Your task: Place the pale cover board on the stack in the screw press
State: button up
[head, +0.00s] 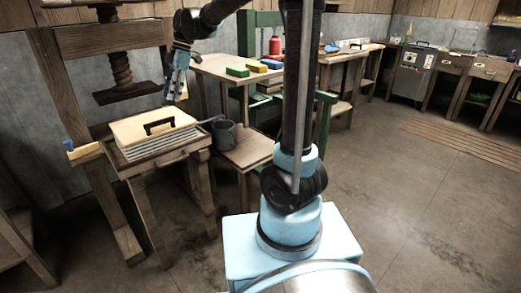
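The pale cover board (153,126) with a dark handle on top lies flat on the layered grey-white stack (165,148) in the wooden screw press. Its edges look roughly in line with the stack, though the far side is hidden. The press's dark platen (127,92) hangs from the wooden screw (121,68), with a clear gap above the board. My gripper (175,97) is above and behind the board at its right, pointing down and apart from the handle. Its fingers look spread, with nothing between them.
A dark grey pot (224,134) stands close to the right of the press on a low wooden shelf (250,153). Behind is a table (215,65) with green, yellow and blue blocks. A green-framed press (246,35) stands behind my arm. The floor at the right is open.

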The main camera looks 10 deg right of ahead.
jog(key=s+d+f+m+t, duration=0.1)
jog(key=s+d+f+m, duration=0.1)
jog(key=s+d+m, duration=0.35)
jog(key=s+d+f+m+t+h, duration=0.1)
jog(key=s+d+m, duration=0.1)
jog(key=d, duration=0.7)
jog(key=s+d+f+m+t, duration=0.1)
jog(key=s+d+f+m, duration=0.1)
jog(key=s+d+m, duration=0.35)
jog(key=s+d+f+m+t+h, duration=0.1)
jog(key=s+d+f+m+h, duration=0.1)
jog(key=s+d+f+m, duration=0.8)
jog(key=s+d+f, duration=0.2)
jog(key=d+f, duration=0.1)
jog(key=shift+d+h, duration=0.4)
